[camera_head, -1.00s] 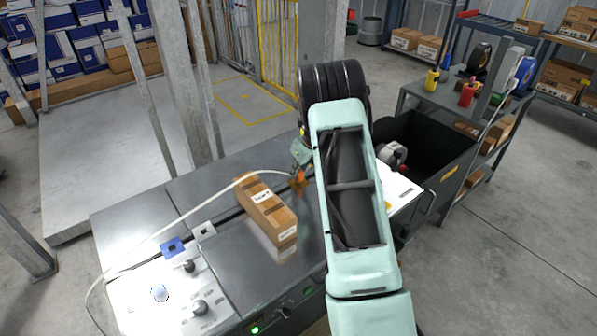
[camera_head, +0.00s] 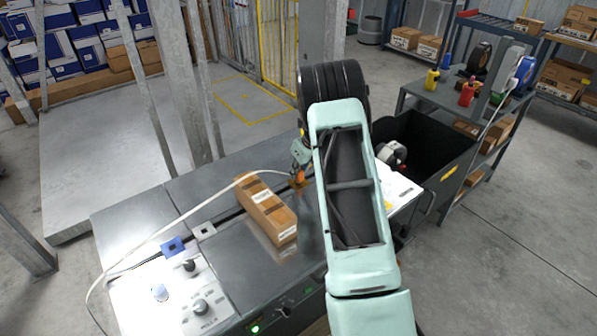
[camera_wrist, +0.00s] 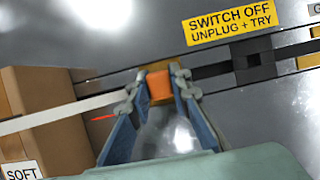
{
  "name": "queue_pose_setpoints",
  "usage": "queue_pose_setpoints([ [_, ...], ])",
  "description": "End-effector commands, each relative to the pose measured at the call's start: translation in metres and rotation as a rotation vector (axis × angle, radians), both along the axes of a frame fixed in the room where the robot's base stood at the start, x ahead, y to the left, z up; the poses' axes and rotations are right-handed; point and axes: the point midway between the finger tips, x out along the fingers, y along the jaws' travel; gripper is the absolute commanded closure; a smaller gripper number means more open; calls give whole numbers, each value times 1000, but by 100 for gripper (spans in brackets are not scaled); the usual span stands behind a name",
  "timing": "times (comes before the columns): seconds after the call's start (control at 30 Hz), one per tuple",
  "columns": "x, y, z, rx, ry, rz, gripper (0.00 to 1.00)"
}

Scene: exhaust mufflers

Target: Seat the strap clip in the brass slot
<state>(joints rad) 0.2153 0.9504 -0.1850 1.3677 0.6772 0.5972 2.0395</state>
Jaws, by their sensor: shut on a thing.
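My gripper (camera_wrist: 158,88) is shut on an orange strap clip (camera_wrist: 160,86) at the end of a white strap (camera_wrist: 65,113). In the head view, my gripper (camera_head: 300,160) and the orange clip (camera_head: 297,180) are low over the metal bench, just beyond the carton, partly hidden by my arm. In the wrist view, a tan, brass-looking piece (camera_wrist: 150,67) shows right behind the clip, in line with the dark groove. I cannot tell whether the clip is inside it or above it.
A brown carton (camera_head: 266,212) stands beside the strap. A dark block (camera_wrist: 253,60) and a beige block (camera_wrist: 308,62) lie along the groove. A blue block (camera_head: 172,246) and a pale block (camera_head: 204,231) sit nearer the control panel (camera_head: 180,295). A black bin (camera_head: 455,165) stands right.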

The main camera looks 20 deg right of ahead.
Motion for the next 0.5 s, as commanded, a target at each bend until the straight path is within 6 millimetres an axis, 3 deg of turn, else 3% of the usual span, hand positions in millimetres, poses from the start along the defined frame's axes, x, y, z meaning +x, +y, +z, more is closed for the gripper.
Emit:
queue_pose_setpoints([
  [0.37, 0, 0, -8, 0, 0, 0, 100],
  [0.4, 0, 0, -8, 0, 0, 0, 81],
  [0.5, 0, 0, -8, 0, 0, 0, 70],
])
